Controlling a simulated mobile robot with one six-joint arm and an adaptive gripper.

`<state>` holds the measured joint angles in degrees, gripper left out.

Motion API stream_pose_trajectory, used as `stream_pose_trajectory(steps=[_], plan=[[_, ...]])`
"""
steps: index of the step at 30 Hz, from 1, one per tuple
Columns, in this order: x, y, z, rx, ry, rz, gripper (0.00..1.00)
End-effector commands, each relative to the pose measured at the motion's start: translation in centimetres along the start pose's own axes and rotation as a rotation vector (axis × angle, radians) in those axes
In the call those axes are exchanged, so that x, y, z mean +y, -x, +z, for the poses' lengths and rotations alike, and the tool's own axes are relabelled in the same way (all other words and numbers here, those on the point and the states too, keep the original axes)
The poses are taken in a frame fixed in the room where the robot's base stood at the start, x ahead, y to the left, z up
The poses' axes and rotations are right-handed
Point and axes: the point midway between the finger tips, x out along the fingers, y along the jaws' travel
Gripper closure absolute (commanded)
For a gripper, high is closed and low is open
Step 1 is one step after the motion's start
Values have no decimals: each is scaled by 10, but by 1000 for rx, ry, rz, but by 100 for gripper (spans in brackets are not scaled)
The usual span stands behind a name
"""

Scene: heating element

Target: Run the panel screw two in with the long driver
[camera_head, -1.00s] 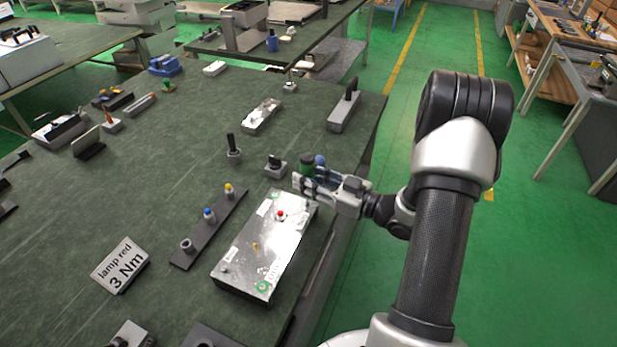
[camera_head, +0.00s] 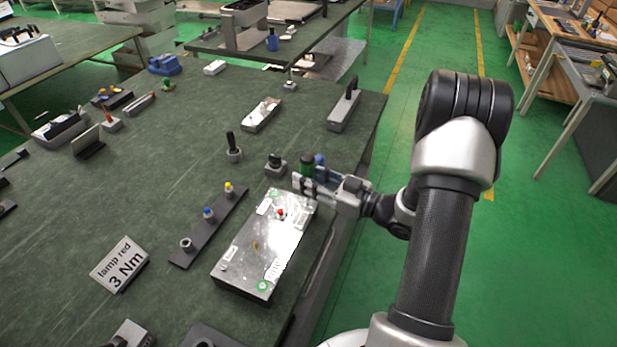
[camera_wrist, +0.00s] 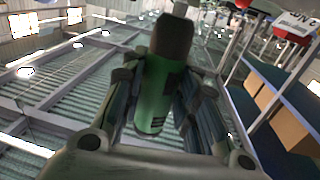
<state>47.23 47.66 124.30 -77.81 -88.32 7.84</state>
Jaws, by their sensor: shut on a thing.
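The metal panel (camera_head: 240,264) lies on the bench, with a red piece (camera_head: 281,212), a yellow piece and small screws on top; I cannot tell which is screw two. My gripper (camera_head: 303,182) is just beyond the panel's far right corner, above the bench. It is shut on a green driver with a dark end (camera_head: 307,164). In the wrist view the green driver (camera_wrist: 155,92) sits between both fingers, its dark end pointing up in the picture. The driver's tip is hidden and is not seen touching the panel.
A dark strip (camera_head: 200,237) with blue, yellow and grey pieces lies left of the panel. A sign (camera_head: 119,264) reads "lamp red 3 Nm". A small block (camera_head: 275,168) with a dark knob and a holder with a black handle (camera_head: 233,150) stand near the gripper. The bench's right edge is close.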

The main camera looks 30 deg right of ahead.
Motion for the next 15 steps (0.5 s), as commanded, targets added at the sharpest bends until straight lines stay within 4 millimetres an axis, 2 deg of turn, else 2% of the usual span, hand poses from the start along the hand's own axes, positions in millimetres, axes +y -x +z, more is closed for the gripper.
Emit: stream_pose_trajectory(steps=[8, 15], plan=[[0, 0, 0, -2, -2, 0, 100], [0, 0, -17, 0, 0, 0, 100]])
